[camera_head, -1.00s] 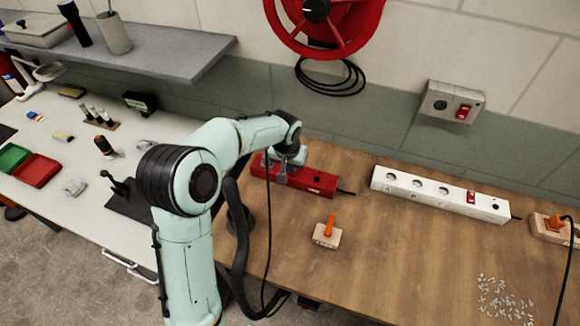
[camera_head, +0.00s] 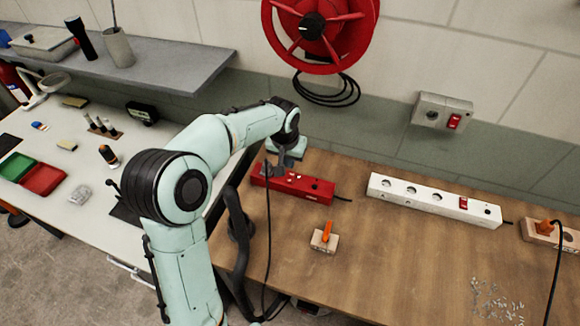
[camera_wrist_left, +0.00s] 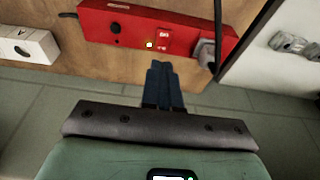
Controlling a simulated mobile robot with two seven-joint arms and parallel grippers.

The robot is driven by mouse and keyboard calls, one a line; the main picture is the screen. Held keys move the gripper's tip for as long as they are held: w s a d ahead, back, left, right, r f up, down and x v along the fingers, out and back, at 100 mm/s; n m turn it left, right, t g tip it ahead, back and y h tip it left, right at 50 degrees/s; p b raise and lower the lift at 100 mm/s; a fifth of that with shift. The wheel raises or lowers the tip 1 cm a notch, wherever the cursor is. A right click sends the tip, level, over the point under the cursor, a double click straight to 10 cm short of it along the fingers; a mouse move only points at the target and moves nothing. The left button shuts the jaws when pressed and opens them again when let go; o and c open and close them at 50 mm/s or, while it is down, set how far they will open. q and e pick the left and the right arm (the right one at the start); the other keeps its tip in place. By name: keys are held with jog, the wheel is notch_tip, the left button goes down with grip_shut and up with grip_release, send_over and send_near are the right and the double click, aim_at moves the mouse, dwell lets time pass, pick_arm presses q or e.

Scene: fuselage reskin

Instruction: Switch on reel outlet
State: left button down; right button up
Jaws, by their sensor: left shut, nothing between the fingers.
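A red cable reel (camera_head: 318,27) hangs on the wall, its black cable looped below it. A grey wall outlet (camera_head: 430,112) with a red switch (camera_head: 454,121) is to its right. A red power strip (camera_head: 318,186) lies on the wooden bench. In the left wrist view the red strip (camera_wrist_left: 95,22) has a red switch (camera_wrist_left: 166,38), a small yellow-green light beside it, and a grey plug in one end. Which outlet belongs to the reel cannot be told. My left gripper (camera_wrist_left: 161,66) is shut and empty, its tips near the strip's edge by the switch.
A white power strip (camera_head: 420,198) lies right of the red one. A wooden block (camera_head: 322,244) with an orange piece stands in front. An orange plug sits on a block (camera_head: 538,231) at the right. The central bench is largely clear.

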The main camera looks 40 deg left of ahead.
pick_arm(q)
jog(key=s+r, duration=0.3)
jog(key=r, duration=0.2)
jog(key=shift+d, duration=0.3)
jog(key=shift+s, duration=0.15)
